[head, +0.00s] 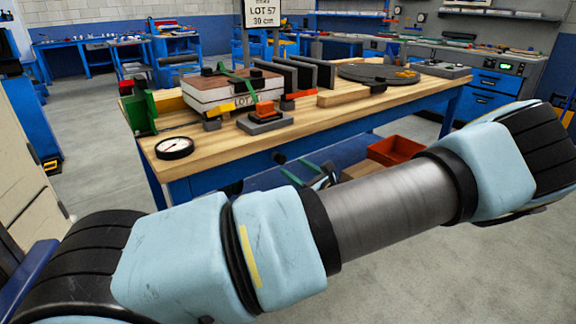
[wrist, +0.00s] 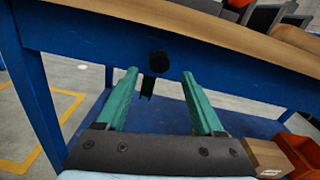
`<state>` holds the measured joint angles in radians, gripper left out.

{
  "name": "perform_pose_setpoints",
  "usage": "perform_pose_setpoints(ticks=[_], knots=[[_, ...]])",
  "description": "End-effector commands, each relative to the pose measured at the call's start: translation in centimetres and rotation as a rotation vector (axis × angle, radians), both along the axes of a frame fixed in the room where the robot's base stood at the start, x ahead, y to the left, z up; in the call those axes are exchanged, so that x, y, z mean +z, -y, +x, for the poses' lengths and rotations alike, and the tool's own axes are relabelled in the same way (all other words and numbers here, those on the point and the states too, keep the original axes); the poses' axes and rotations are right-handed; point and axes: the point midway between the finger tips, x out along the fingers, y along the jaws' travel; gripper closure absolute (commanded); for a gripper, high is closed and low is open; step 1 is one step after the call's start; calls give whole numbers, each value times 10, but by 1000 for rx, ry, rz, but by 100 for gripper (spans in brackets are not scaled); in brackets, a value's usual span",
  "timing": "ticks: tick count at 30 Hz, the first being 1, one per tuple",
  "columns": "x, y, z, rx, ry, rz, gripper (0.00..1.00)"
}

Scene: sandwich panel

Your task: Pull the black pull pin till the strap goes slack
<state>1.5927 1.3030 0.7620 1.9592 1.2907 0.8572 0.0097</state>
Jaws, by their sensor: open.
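The black pull pin (wrist: 158,62) shows as a round black knob on the blue front rail under the tabletop. It also shows in the head view (head: 279,158). My gripper (wrist: 159,73) has two green fingers, spread apart with nothing between them. The knob lies between the fingertips in the wrist view, a little beyond them; I cannot tell the exact gap. A small dark green piece (wrist: 148,87) hangs below the knob. In the head view my gripper (head: 296,168) is below the bench front.
The wooden bench top (head: 185,129) carries a round gauge (head: 174,148), a green clamp (head: 139,108), an orange block on a grey base (head: 265,113) and dark upright plates. A red bin (head: 396,149) sits on the lower shelf. A blue leg (wrist: 36,95) stands left of my gripper.

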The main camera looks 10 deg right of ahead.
Motion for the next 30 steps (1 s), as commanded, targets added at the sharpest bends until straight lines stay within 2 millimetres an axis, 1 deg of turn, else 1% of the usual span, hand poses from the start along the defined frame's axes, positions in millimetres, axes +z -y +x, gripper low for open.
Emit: perform_pose_setpoints(ticks=[1, 3, 6, 9, 14, 23, 25, 26, 29, 30], knots=[[-1, 6, -10, -3, 0, -2, 31], [-1, 11, -22, -2, 0, -1, 31], [-1, 18, -36, -1, -1, -3, 31], [0, 23, -46, -1, 1, -1, 31], [0, 25, -53, 1, 0, -1, 31], [0, 24, -52, 7, -2, -3, 31], [1, 15, -51, 36, -15, -24, 31], [2, 7, -50, 61, -25, -39, 31], [3, -32, -47, 192, -81, -134, 31], [3, -52, -48, 265, -107, -187, 31]])
